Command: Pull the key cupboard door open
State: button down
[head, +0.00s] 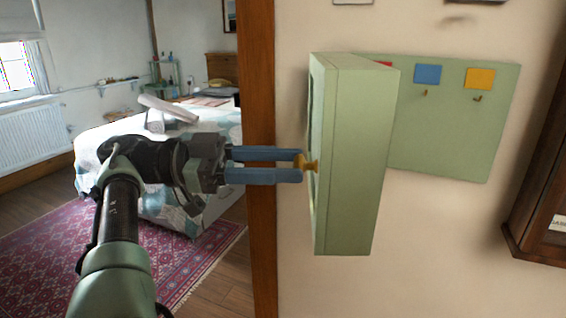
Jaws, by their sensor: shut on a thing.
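The key cupboard (356,150) is a pale green box that juts out from the cream wall. Its door (318,110) is on the narrow left-facing side and shows almost edge-on. A thin line runs down near that side, and I cannot tell from this angle how far the door stands open. A brass-coloured knob (312,166) sticks out to the left. My gripper (300,166) comes in level from the left, with its two blue fingers shut on the knob, one above and one below. The inside of the cupboard is hidden.
A green board (440,140) with coloured squares and small hooks is on the wall behind, partly hidden by the cupboard. A dark wooden case (530,190) hangs at right. A wooden post (262,230) stands left of the cupboard. A bed (215,120) and red rug (50,245) lie beyond.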

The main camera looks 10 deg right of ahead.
jog(key=shift+f, duration=0.15)
jog(key=shift+c, duration=2.2)
grip_release()
jog(key=p, duration=0.6)
send_near(321, 91)
jog(key=d, duration=0.2)
jog(key=s+d, duration=0.1)
jog(key=d, duration=0.2)
jog(key=shift+s, duration=0.15)
